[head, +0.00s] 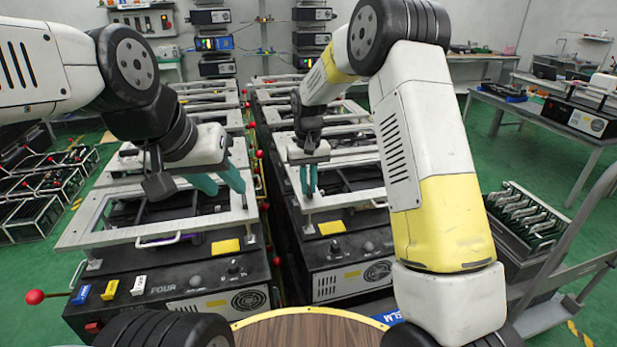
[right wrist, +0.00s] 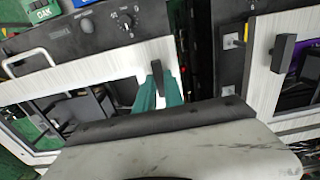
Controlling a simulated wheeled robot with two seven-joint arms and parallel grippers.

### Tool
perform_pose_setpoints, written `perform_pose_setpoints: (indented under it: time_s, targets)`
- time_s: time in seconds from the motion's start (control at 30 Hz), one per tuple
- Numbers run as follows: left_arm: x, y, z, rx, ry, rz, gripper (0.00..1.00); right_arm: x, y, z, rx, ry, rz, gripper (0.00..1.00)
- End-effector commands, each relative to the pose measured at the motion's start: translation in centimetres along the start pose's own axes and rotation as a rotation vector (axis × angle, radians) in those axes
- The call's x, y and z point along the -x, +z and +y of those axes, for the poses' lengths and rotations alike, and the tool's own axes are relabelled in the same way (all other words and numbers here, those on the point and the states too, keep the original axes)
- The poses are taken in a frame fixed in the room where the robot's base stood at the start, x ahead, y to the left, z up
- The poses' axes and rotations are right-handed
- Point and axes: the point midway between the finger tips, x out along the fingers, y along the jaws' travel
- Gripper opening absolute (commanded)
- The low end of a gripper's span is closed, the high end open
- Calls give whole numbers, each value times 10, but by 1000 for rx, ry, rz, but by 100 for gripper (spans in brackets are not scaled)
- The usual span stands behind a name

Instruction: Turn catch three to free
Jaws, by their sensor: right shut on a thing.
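My right gripper (head: 308,190) is over the white frame of a fixture in the right row. In the right wrist view its teal fingers (right wrist: 158,98) are shut on a small black catch (right wrist: 157,72), which shows between them at the edge of a pale frame. I cannot read a number on this catch. A second black catch (right wrist: 283,48) stands on the neighbouring pale frame, apart from the fingers. My left gripper (head: 221,184) hangs over the near left fixture, its teal fingers apart and nothing visible between them.
The near left fixture (head: 170,290) is marked FOUR and has a red-knobbed lever (head: 35,297) on its left. A narrow gap with red knobs runs between the two fixture rows. A round wooden top (head: 310,332) is in front. A cart (head: 530,215) stands at right.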

Motion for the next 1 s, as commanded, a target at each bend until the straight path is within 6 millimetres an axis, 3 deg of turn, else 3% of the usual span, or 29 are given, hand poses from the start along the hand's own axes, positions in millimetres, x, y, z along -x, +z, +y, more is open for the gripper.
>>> perform_pose_setpoints:
  time_s: [0.37, 1.0]
  targets:
    - [0, 0, 0, 0, 0, 0, 36, 0, 0, 0, 149, -1, 0, 0]
    - [0, 0, 0, 0, 0, 0, 36, 0, 0, 1, 740, 0, 1, 0]
